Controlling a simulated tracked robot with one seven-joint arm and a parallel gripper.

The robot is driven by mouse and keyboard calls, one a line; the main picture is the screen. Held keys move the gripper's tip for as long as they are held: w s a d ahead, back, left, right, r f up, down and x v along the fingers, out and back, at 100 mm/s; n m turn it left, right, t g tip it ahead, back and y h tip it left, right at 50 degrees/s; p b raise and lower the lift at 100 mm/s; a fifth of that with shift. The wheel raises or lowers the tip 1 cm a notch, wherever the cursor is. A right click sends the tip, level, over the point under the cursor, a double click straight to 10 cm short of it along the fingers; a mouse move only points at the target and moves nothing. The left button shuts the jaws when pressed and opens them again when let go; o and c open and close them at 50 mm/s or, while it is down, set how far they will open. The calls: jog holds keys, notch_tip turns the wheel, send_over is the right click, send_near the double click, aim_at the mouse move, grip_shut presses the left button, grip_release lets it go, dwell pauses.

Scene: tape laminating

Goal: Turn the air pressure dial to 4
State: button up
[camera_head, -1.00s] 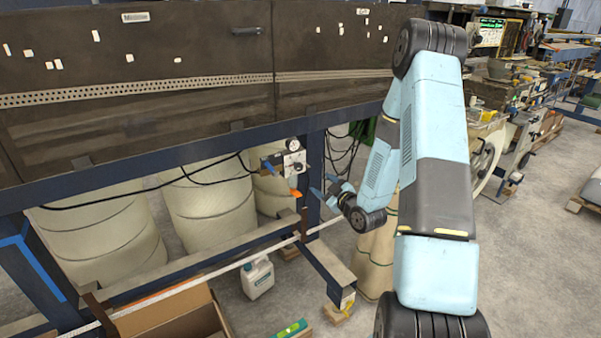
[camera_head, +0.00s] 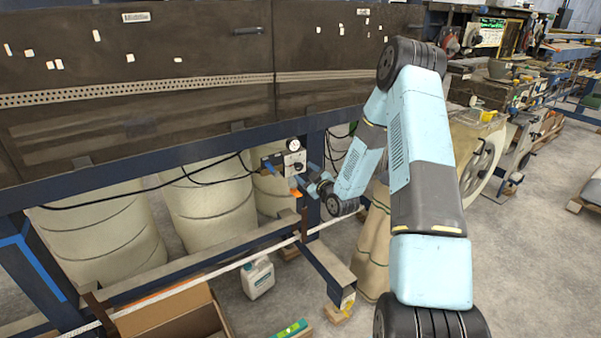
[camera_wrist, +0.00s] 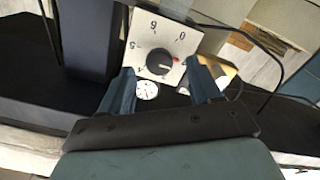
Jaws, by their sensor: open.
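The air pressure dial is a round black knob (camera_wrist: 159,63) on a white square plate (camera_wrist: 185,47) with printed numbers around it. A small reddish mark shows on the knob, but I cannot tell which number it points to. In the head view, the plate (camera_head: 294,161) is mounted on the blue frame, below a round gauge (camera_head: 294,144). The gauge (camera_wrist: 147,90) also shows in the wrist view. My gripper (camera_wrist: 162,86) is open, its two blue fingers spread on either side of the gauge and just short of the knob. In the head view, my gripper (camera_head: 306,174) is close to the plate.
An orange part (camera_head: 295,193) sits just below the dial plate. Black cables (camera_head: 185,180) hang along the blue frame (camera_head: 150,159). A white jug (camera_head: 258,278) and an open cardboard box (camera_head: 180,315) are on the floor below.

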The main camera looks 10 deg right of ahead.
jog(key=shift+x, duration=1.2)
jog(key=c, duration=1)
jog(key=shift+s+a, duration=0.15)
jog(key=shift+a, duration=0.3)
jog(key=shift+d+f, duration=0.1)
jog(key=shift+d, duration=0.15)
